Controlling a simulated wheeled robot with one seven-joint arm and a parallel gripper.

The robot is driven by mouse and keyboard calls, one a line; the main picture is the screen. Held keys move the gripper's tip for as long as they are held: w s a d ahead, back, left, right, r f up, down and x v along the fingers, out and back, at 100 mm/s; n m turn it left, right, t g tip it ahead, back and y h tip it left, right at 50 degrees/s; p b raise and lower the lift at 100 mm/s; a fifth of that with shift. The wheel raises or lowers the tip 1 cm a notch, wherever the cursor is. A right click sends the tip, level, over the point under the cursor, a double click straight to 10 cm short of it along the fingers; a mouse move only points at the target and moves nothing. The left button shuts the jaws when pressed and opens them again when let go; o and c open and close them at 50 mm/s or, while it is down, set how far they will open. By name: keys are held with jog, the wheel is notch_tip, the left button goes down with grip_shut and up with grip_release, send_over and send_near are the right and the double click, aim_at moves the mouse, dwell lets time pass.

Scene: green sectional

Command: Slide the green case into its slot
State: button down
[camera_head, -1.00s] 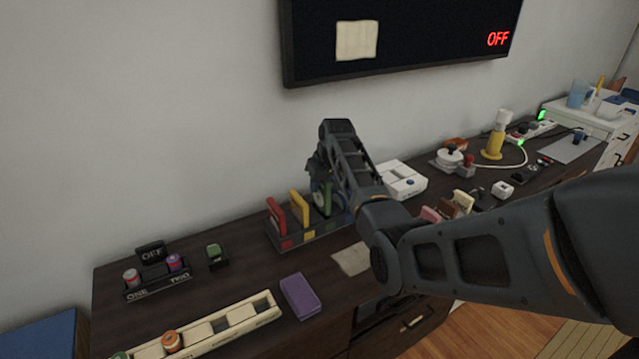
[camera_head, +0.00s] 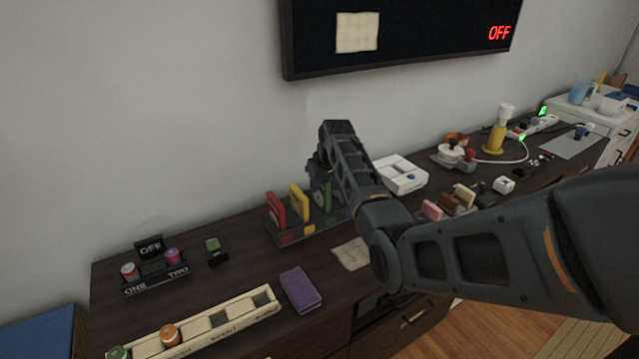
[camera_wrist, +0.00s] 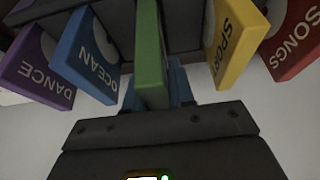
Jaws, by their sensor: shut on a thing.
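The green case (camera_head: 327,196) stands upright at the rack (camera_head: 330,224), to the right of the yellow case (camera_head: 299,202) and the red case (camera_head: 275,210). My gripper (camera_head: 321,178) is at the green case and shut on it. In the wrist view the green case (camera_wrist: 150,55) is edge-on between my fingers (camera_wrist: 157,88). It stands between the blue OCEAN case (camera_wrist: 84,55) and the yellow SPORT case (camera_wrist: 232,42). My arm hides the rack's right part in the head view. I cannot tell how deep the green case sits.
The wrist view also shows a purple DANCE case (camera_wrist: 38,70) and a red SONGS case (camera_wrist: 293,45). A white box (camera_head: 402,178) stands right of the rack. A purple block (camera_head: 300,290) and a long cream tray (camera_head: 205,328) lie in front. Dark tabletop shows left of the rack.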

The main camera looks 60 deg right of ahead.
aim_at(320, 192)
jog(key=shift+f+b, duration=0.95)
jog(key=shift+f, duration=0.6)
jog(key=c, duration=0.9)
grip_release()
jog(key=shift+r, duration=0.1)
jog(key=shift+v, duration=3.9)
